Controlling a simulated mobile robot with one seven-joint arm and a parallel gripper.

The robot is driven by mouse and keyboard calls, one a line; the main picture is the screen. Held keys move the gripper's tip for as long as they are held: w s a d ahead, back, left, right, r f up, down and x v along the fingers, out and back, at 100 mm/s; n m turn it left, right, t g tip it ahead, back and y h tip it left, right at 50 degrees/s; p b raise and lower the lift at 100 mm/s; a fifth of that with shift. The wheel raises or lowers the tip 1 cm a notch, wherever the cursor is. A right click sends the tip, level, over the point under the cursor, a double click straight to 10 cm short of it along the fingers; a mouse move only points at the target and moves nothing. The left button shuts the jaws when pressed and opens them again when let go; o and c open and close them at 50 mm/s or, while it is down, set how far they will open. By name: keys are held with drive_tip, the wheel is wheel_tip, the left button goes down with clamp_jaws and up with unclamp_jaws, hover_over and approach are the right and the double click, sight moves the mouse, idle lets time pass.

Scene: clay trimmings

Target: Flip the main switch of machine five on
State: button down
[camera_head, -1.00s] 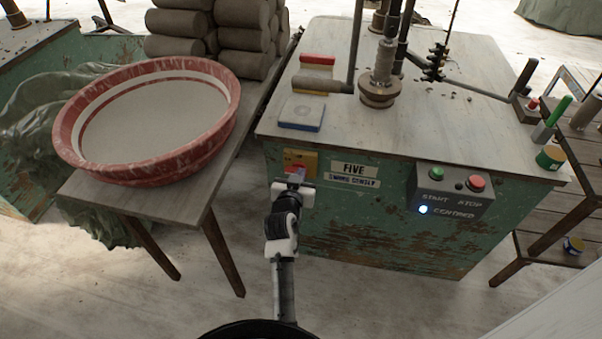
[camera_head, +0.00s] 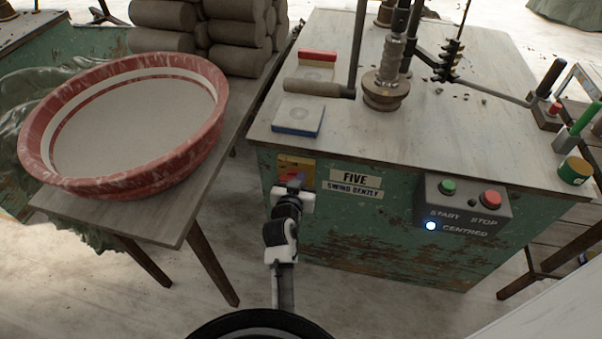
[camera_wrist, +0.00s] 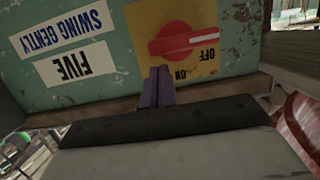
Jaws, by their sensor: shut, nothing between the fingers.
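Machine five's main switch is a red rotary knob (camera_wrist: 187,40) on a yellow plate (camera_wrist: 200,12), left of the FIVE label (camera_head: 355,178) on the machine's green front. In the upside-down wrist view the knob's bar lies almost level, tilted slightly. OFF and ON are printed on the plate beside it; I cannot tell which one the bar marks. My gripper (camera_wrist: 157,72) is shut and empty, its purple fingertips at the plate's edge close to one end of the knob. I cannot tell whether they touch it. In the head view my gripper (camera_head: 296,180) hides part of the knob.
A control box (camera_head: 465,207) with a green START button, a red STOP button and a lit CENTRED lamp is on the same front, to the right. A table with a large red-rimmed basin (camera_head: 130,120) stands close at left. A blue-and-white block (camera_head: 298,116) lies on the machine top.

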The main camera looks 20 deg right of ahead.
drive_tip(key=shift+f, duration=0.35)
drive_tip(key=shift+s+d+f+m+y+b, duration=0.2)
drive_tip(key=shift+f+m+y+b, duration=0.15)
drive_tip(key=shift+m+b, duration=0.6)
idle(0.4)
wheel_tip(320, 180, down, 4)
drive_tip(key=m+t+b, duration=0.1)
drive_tip(key=m+b, duration=0.1)
drive_tip(key=m, duration=0.1)
drive_tip(key=m+t+y+b, duration=0.1)
drive_tip(key=m+b, duration=0.1)
drive_tip(key=m, duration=0.2)
drive_tip(key=m+t+b, duration=0.1)
drive_tip(key=m+b, duration=0.2)
drive_tip(key=shift+d+m+t+y, duration=0.15)
drive_tip(key=shift+m+t+y, duration=0.2)
drive_tip(key=shift+t, duration=0.05)
drive_tip(key=shift+s+d, duration=0.15)
